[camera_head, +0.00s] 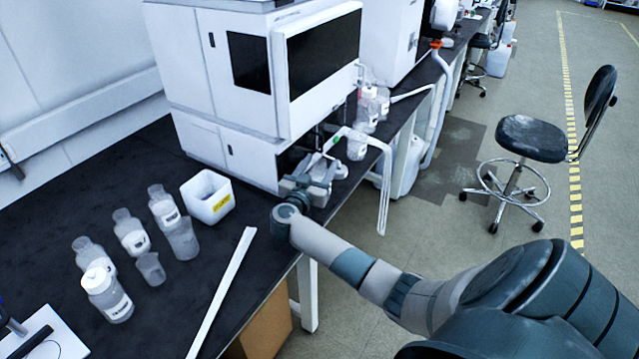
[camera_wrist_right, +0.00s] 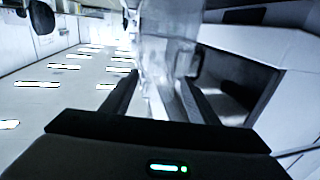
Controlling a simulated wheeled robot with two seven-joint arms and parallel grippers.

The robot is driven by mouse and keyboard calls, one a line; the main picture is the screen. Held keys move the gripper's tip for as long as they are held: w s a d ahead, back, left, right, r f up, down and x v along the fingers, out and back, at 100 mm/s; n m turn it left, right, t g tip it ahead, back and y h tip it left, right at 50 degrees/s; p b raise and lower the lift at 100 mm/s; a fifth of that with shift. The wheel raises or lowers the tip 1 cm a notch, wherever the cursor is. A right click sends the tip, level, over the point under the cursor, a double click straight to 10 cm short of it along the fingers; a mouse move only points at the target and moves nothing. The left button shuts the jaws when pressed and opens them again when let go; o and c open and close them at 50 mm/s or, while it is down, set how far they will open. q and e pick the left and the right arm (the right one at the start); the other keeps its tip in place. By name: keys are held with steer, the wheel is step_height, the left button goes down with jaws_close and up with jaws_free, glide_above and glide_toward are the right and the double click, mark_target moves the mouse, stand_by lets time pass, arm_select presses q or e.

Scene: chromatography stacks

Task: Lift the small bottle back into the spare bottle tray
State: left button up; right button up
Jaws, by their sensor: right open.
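My right gripper (camera_head: 332,168) is at the front of the white instrument, low over the bench's right edge. Its two fingers (camera_wrist_right: 158,95) are open in the right wrist view. A clear, see-through bottle (camera_wrist_right: 167,45) shows between and beyond them; I cannot tell whether they touch it. In the head view a small clear bottle (camera_head: 357,147) stands just beyond the gripper, partly crossed by pale tubing. A white open box with a yellow label (camera_head: 208,207) stands on the bench left of the gripper; I cannot tell if it is the spare bottle tray. My left gripper is not in view.
The white instrument (camera_head: 215,75) rises behind the gripper. More clear bottles (camera_head: 368,108) stand beyond it. Several labelled bottles and beakers (camera_head: 132,234) stand at the left of the black bench. A white strip (camera_head: 222,290) lies near the bench edge. A stool (camera_head: 531,138) stands at right.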

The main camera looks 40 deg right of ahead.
jaws_close()
steer(key=shift+r, duration=0.15)
steer(key=shift+r, duration=0.5)
steer(key=r, duration=0.3)
steer(key=shift+s+d+r, duration=0.15)
steer(key=shift+s+d, duration=0.1)
steer(key=shift+s, duration=0.05)
steer(key=s+d+r, duration=0.6)
steer(key=s, duration=0.3)
steer(key=shift+r, duration=0.25)
steer(key=shift+d, duration=0.1)
